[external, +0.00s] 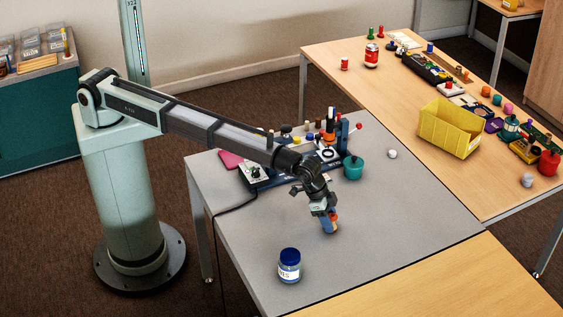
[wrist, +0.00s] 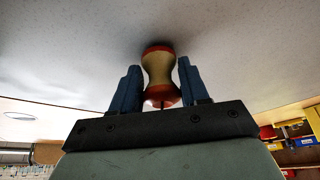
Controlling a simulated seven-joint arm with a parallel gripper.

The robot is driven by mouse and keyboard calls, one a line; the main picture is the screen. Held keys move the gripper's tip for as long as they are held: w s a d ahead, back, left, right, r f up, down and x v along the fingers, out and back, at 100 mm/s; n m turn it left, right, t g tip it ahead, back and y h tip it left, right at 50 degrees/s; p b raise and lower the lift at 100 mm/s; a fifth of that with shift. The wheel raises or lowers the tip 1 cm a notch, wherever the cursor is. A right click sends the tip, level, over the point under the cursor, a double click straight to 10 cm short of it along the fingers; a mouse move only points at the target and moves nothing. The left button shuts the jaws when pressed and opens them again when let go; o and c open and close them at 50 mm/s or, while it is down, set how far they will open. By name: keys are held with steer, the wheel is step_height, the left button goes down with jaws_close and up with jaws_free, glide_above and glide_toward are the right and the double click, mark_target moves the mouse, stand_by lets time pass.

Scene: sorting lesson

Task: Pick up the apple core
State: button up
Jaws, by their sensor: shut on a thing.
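The apple core (wrist: 159,68) shows in the wrist view, with red ends and a narrow cream waist. It stands between the two blue fingers of my gripper (wrist: 159,80), which is shut on it. The far end of the core is close to the grey tabletop; I cannot tell whether it touches. In the external view my gripper (external: 328,224) points down low over the grey table, and the core is mostly hidden there by the fingers.
A jar with a blue lid (external: 289,265) stands near the grey table's front edge. A teal pot (external: 353,167) and a cluster of small objects sit behind my gripper. A small white ball (external: 392,154) lies to the right. A yellow bin (external: 449,128) stands on the wooden table.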

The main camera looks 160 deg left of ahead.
steer(key=shift+c, duration=1.1)
